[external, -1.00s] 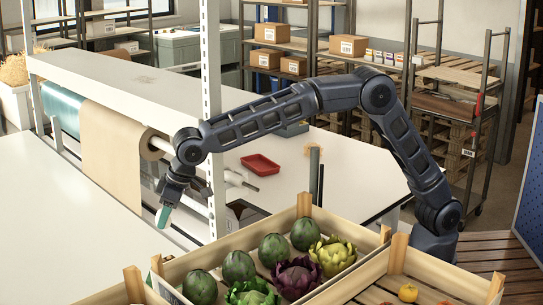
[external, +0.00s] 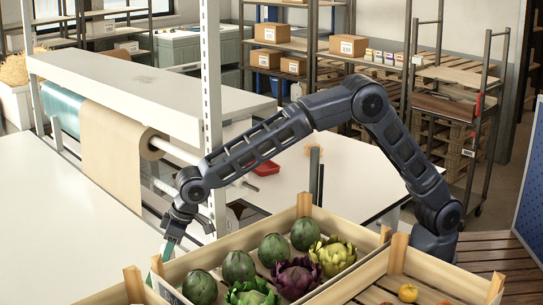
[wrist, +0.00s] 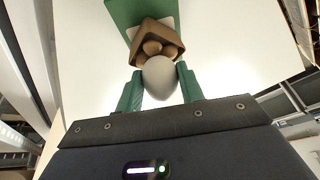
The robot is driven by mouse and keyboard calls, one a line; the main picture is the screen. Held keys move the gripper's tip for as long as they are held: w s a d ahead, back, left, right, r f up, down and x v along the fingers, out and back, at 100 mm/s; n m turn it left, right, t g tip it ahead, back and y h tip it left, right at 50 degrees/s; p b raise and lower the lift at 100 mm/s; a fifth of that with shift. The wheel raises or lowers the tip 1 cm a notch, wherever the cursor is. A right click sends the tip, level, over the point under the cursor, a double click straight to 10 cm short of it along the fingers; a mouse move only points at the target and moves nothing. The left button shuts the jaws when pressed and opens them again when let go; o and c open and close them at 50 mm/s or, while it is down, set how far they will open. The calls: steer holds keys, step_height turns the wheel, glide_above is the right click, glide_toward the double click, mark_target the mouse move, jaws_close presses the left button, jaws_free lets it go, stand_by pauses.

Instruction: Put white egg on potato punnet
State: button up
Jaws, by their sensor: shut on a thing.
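The white egg (wrist: 160,77) sits between the two green fingers of my gripper (external: 166,251) in the wrist view, held by them. Just beyond the egg in that view is the potato punnet (wrist: 153,27), a small brown open box with several brown potatoes inside. The egg overlaps the punnet's near side in the picture; I cannot tell whether they touch. In the external view my gripper points down behind the near crate's left corner, and its fingertips are partly hidden. I cannot make out the egg or the punnet there.
The punnet stands on a green and white piece (wrist: 122,12) on the white table (external: 75,235). A wooden crate (external: 232,238) of artichokes stands close to my gripper. A white metal post (external: 212,110) and a brown paper roll (external: 113,155) are near my arm.

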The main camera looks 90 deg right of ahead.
steer(key=o, duration=0.8)
steer(key=shift+f, duration=0.15)
steer(key=shift+c, duration=0.2)
steer(key=v, duration=1.2)
